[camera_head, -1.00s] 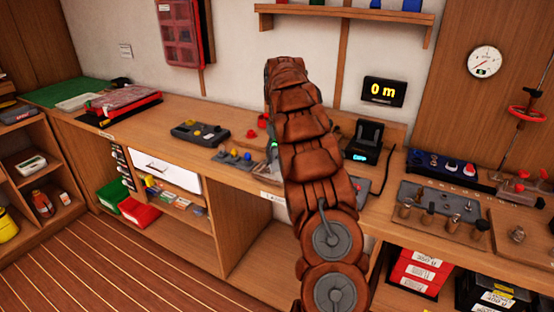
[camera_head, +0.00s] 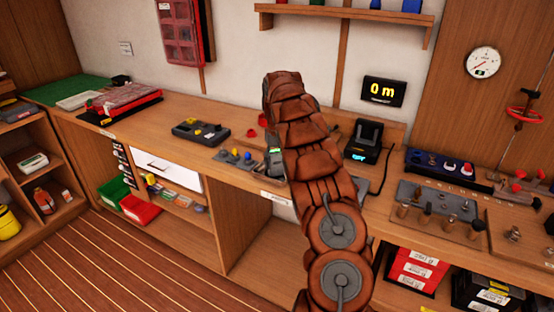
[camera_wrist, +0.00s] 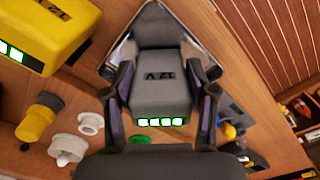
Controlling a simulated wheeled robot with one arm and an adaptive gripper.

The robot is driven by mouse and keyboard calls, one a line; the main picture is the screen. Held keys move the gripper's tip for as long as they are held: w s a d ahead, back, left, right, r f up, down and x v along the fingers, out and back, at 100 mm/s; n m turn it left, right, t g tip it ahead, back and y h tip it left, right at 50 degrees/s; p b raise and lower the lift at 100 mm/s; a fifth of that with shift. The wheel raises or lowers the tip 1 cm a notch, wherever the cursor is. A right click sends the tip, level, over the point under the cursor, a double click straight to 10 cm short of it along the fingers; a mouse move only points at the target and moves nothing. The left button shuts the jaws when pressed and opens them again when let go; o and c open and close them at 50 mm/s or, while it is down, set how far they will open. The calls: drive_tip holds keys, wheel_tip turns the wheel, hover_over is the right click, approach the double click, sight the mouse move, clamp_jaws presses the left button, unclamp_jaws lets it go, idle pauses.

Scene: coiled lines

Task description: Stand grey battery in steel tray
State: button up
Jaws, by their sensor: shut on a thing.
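The grey battery (camera_wrist: 160,90), marked 12V with a row of green lights, fills the middle of the wrist view. My gripper (camera_wrist: 160,82) is shut on it, one dark finger on each side. The shiny steel tray (camera_wrist: 122,56) shows behind and around the battery's far end. I cannot tell whether the battery touches its floor. In the head view my brown padded arm covers much of this spot, and only part of my gripper (camera_head: 274,160) shows, low over the bench.
A yellow 12V battery (camera_wrist: 45,30) lies close on the left in the wrist view, with a yellow knob (camera_wrist: 38,120) and white knobs below it. In the head view a black charger (camera_head: 364,141) stands right of my arm and a knob panel (camera_head: 232,158) left.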

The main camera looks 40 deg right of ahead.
sight(277, 153)
drive_tip(key=shift+f, duration=0.1)
drive_tip(key=o, duration=1.4)
drive_tip(key=shift+w+r+b, duration=0.1)
drive_tip(key=shift+r+b, duration=0.45)
drive_tip(key=shift+r, duration=1.5)
wheel_tip(277, 153, up, 3)
drive_tip(key=shift+r, duration=0.15)
drive_tip(key=shift+r+p, duration=2.1)
drive_tip(key=shift+r, duration=0.4)
